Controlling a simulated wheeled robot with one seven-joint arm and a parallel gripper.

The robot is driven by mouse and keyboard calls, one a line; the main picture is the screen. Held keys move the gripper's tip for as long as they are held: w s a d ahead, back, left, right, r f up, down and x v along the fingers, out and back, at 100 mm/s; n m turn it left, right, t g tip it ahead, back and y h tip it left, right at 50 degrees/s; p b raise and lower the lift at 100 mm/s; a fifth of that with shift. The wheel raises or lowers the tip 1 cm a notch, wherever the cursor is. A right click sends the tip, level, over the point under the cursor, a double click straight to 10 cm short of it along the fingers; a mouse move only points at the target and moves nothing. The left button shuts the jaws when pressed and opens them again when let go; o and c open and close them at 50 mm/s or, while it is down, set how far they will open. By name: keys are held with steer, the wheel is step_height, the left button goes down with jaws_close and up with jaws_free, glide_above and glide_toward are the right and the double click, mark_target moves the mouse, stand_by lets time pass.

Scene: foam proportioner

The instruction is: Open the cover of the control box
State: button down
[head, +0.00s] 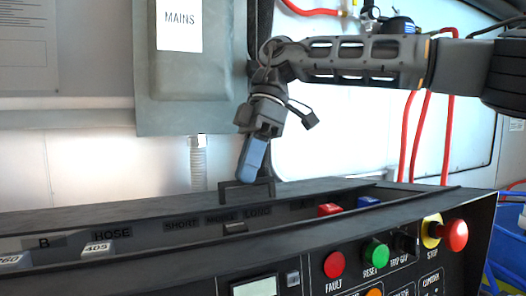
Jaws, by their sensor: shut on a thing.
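The control box (410,228) is a dark sloped console across the bottom of the head view, with buttons on its front. A dark strip (110,218) runs along its upper side, and a squared black handle (263,190) stands up from it. I take this strip to be part of the cover; its full outline and hinge cannot be made out. My gripper (243,180) points down from above, with a blue finger pad facing the camera. Its fingertips are shut on the handle. The far finger is mostly hidden.
A grey box marked MAINS (193,65) hangs on the wall behind, left of my gripper. A long recess in the console holds labels and small blocks. Red (334,264) and green (375,253) buttons and a red stop knob (456,235) protrude at right. Red hoses (404,140) hang behind.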

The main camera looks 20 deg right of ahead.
mark_target(242, 196)
steer(key=shift+w+f+p, duration=0.15)
steer(key=shift+w+p, duration=0.15)
steer(key=shift+w, duration=0.65)
steer(key=shift+w+f+p, duration=0.15)
steer(key=shift+w+p, duration=0.1)
steer(key=shift+w, duration=0.65)
steer(key=c, duration=1.2)
jaws_free()
steer(key=b+v, duration=0.1)
steer(key=v, duration=0.6)
steer(key=shift+r, duration=0.35)
steer(key=shift+d, duration=0.15)
